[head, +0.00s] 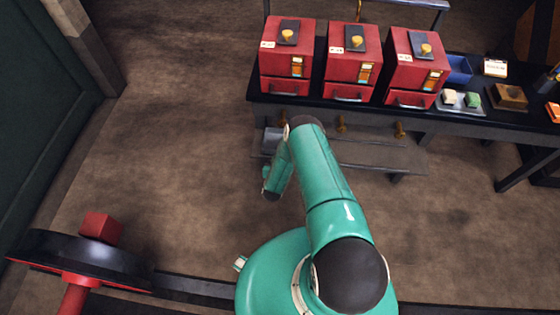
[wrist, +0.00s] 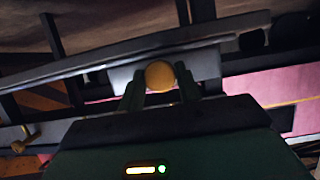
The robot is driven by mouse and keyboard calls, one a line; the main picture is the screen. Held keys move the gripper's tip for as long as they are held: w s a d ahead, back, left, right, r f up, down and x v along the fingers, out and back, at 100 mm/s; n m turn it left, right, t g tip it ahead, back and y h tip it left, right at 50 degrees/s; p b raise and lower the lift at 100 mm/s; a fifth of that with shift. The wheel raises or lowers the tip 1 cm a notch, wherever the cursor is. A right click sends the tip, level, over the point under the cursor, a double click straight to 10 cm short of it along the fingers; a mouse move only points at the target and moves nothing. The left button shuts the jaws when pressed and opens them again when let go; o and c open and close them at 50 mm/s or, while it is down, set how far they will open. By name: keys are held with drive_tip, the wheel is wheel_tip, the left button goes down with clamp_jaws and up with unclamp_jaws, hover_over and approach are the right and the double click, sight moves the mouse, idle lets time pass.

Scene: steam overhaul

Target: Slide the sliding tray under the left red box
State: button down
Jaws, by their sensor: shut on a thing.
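Three red boxes stand in a row on a black bench; the left red box (head: 287,58) is at the row's left end. Below it, a grey flat piece that looks like the sliding tray (head: 271,141) shows beside my arm, partly hidden. In the wrist view, my gripper (wrist: 160,88) is shut on a round brass knob (wrist: 160,75). The knob sits in front of a grey panel (wrist: 205,64), which seems to be the tray's front. In the head view my arm hides the grip, and I cannot tell how far out the tray is.
The middle red box (head: 351,65) and right red box (head: 415,68) have brass knobs (head: 340,123) below them. A low grey shelf (head: 370,156) runs under the bench (head: 470,118). A red-and-black wheel-like object (head: 75,262) is at lower left.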

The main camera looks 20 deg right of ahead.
drive_tip(key=c, duration=1)
unclamp_jaws()
drive_tip(key=shift+w+a, duration=0.25)
drive_tip(key=shift+a, duration=0.05)
drive_tip(key=shift+s, duration=0.1)
drive_tip(key=v, duration=1.3)
drive_tip(key=shift+s+r, duration=0.25)
drive_tip(key=shift+s, duration=0.1)
drive_tip(key=shift+w, duration=0.1)
